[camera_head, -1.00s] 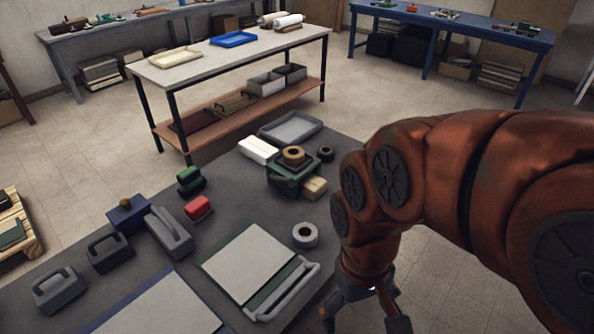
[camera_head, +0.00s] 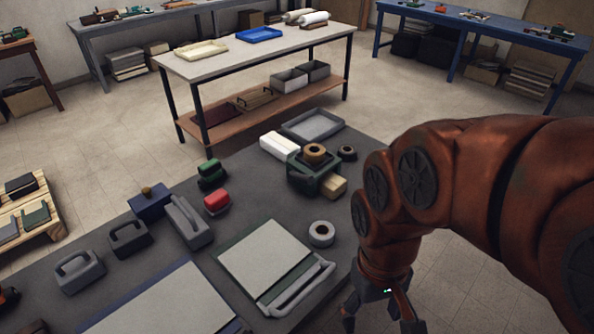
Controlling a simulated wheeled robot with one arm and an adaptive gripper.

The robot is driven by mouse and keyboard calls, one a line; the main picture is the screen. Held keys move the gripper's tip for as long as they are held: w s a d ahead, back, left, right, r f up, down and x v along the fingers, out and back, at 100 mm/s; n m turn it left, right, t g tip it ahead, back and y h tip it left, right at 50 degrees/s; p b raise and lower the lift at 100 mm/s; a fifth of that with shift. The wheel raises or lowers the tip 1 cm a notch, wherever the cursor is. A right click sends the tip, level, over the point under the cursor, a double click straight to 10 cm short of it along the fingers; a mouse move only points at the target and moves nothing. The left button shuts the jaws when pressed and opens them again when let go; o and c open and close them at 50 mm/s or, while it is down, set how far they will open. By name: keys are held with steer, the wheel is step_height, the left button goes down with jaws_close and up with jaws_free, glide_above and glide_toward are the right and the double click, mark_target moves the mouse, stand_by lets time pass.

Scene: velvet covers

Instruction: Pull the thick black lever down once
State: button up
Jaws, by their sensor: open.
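My gripper (camera_head: 380,318) hangs at the bottom of the view, off the right side of the dark grey table (camera_head: 180,275). Its fingers are spread and empty, with the tips near the lower picture edge. I cannot make out a lever that is surely thick and black. A blue block (camera_head: 149,203) with a brown knob stands on the table's left part. A long grey handled piece (camera_head: 188,223) lies beside it, and a dark handled block (camera_head: 128,237) stands to its left. My gripper is well apart from all of these.
A grey board with a bar handle (camera_head: 265,265) lies nearest my gripper, with a tape roll (camera_head: 321,234) behind it. A red block (camera_head: 217,202), green block (camera_head: 211,175) and green tape holder (camera_head: 314,172) stand farther back. A white-topped table (camera_head: 255,55) stands beyond clear floor.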

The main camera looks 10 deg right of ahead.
jaws_close()
stand_by(0.3)
stand_by(1.3)
